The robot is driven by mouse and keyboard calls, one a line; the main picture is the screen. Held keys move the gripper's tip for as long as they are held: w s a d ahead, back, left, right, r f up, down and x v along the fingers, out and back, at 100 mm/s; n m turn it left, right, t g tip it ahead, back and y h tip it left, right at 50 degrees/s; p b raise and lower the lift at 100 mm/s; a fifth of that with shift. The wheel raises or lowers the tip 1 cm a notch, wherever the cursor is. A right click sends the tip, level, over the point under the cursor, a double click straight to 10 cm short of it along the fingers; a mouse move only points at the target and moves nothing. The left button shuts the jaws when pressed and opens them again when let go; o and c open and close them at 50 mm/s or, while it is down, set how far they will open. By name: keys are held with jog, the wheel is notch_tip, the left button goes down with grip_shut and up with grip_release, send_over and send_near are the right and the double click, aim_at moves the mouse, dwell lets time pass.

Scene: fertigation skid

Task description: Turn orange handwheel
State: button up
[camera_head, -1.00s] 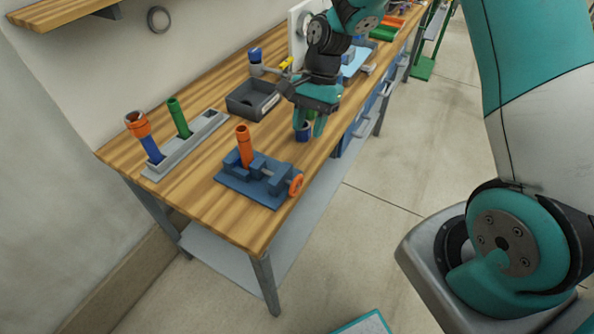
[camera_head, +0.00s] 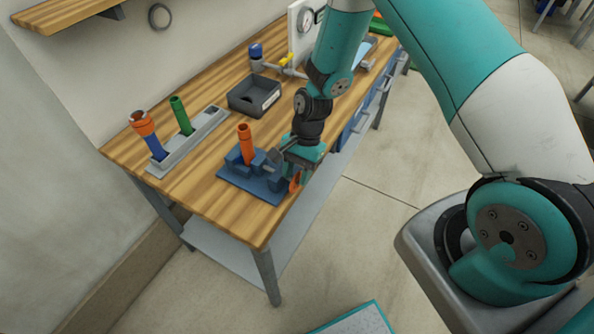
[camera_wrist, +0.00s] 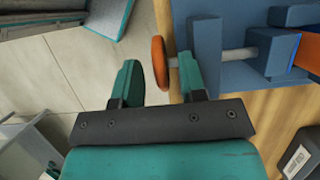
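The orange handwheel (camera_head: 295,182) sits on the front end of the blue vise (camera_head: 247,185) near the front edge of the wooden bench. In the wrist view the handwheel (camera_wrist: 160,62) is seen edge-on, on a grey shaft. My gripper (camera_wrist: 160,80) is open, with its two teal fingers apart. The handwheel's rim is between or just beyond the fingertips, nearer the right finger; I cannot tell whether they touch. In the head view my gripper (camera_head: 298,168) is over the handwheel and partly hides it. An orange pipe (camera_head: 245,144) stands upright in the vise.
A grey rack (camera_head: 190,142) with a blue-and-orange pipe and a green pipe stands at the left. A dark grey tray (camera_head: 254,96) lies behind the vise. A blue-capped valve and gauge panel are at the back.

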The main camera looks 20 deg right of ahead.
grip_shut()
